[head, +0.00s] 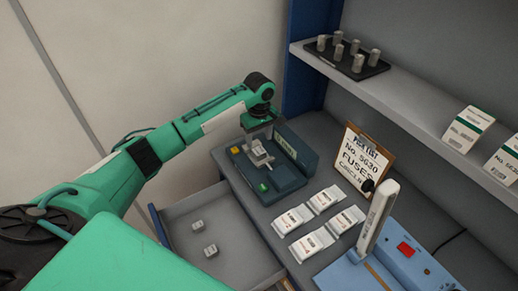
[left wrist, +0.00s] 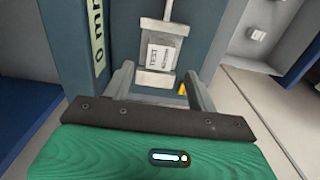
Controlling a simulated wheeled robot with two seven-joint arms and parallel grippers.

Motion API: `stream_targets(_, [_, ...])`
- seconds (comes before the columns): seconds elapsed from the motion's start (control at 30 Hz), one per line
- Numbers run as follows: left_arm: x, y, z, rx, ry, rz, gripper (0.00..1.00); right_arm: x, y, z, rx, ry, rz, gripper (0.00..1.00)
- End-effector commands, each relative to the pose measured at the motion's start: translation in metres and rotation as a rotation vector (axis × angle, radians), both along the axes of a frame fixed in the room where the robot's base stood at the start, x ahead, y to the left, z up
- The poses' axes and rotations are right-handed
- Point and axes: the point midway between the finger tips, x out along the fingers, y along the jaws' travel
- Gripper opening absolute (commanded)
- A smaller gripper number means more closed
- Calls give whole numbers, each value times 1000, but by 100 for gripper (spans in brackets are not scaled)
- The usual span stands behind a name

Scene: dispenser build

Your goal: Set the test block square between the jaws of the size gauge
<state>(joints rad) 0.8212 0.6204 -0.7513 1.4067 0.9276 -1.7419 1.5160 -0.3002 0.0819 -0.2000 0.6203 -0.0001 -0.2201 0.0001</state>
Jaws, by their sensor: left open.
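The size gauge (head: 285,178) is a dark blue-grey device with a raised back wall, a yellow button and a green button. The test block (head: 258,151), pale with a printed label, sits in it. In the left wrist view the block (left wrist: 161,55) lies between two pale jaws (left wrist: 154,82), one above and one below it in the picture, and looks roughly in line with them. Any small gap is too fine to tell. My left gripper (left wrist: 160,84) is open, its fingers apart on either side of the near jaw, not closed on the block. My right gripper is out of view.
An open drawer (head: 235,212) below the gauge holds two small blocks (head: 204,238). Several white fuse packets (head: 311,243) lie right of the gauge, near a pick-list clipboard (head: 363,158) and a blue device (head: 400,262). A shelf (head: 400,92) overhangs the back right.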

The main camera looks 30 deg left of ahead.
Motion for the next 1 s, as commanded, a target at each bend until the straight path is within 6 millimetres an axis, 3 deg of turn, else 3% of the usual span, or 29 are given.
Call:
stream_targets(0.2, [1,0,40,0,-4,0,58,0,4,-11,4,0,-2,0])
stream_targets(0.33, [1,0,53,-1,-2,0,58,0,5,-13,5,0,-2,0])
stream_targets(1.0, [0,0,64,0,0,0,58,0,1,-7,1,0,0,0])
